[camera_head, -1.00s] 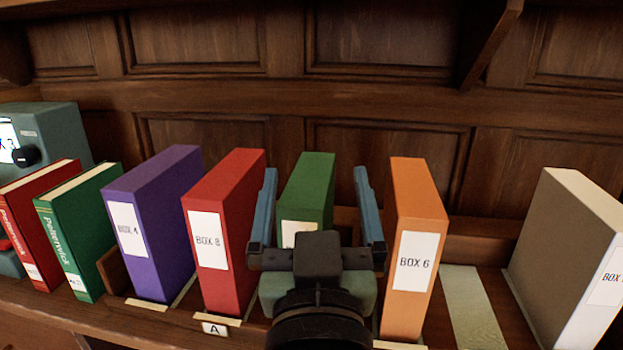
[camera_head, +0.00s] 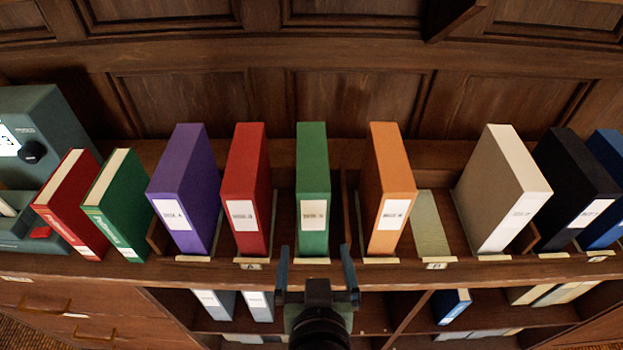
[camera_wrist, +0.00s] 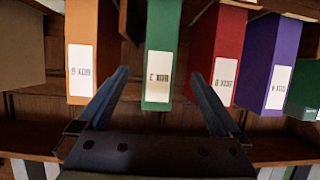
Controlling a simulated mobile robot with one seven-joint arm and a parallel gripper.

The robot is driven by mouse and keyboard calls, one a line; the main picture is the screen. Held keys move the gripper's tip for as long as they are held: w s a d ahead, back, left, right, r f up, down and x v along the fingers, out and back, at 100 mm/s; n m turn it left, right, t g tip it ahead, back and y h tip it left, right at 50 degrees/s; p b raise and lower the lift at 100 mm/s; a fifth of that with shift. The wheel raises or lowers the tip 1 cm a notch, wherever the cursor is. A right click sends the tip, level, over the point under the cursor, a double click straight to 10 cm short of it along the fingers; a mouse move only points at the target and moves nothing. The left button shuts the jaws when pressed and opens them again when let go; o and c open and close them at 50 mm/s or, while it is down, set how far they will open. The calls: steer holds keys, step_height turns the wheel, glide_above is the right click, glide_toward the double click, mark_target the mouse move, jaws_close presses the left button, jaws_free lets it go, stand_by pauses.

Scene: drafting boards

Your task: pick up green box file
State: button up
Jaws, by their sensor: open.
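The green box file (camera_head: 313,190) stands upright on the shelf between the red and orange box files, its white label facing me. My gripper (camera_head: 315,262) is open and empty, in front of and below the green box file in the head view. Its fingers (camera_wrist: 160,78) are apart and appear not to touch the file.
A red box file (camera_head: 246,190) and a purple one (camera_head: 183,190) stand to the left. An orange box file (camera_head: 388,190) stands to the right, then an empty slot (camera_head: 431,225) and a beige box file (camera_head: 503,190). A lower shelf (camera_head: 375,318) holds more files.

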mark_target(314, 228)
steer(key=x, duration=0.7)
steer(key=shift+w+f+p, duration=0.25)
steer(key=shift+f+p, duration=0.05)
steer(key=shift+p, duration=0.1)
steer(key=shift+f+p+x, duration=0.2)
steer(key=shift+p+x, duration=0.25)
steer(key=shift+x, duration=2.15)
steer(key=shift+s, duration=0.1)
jaws_close()
steer(key=shift+r, duration=0.3)
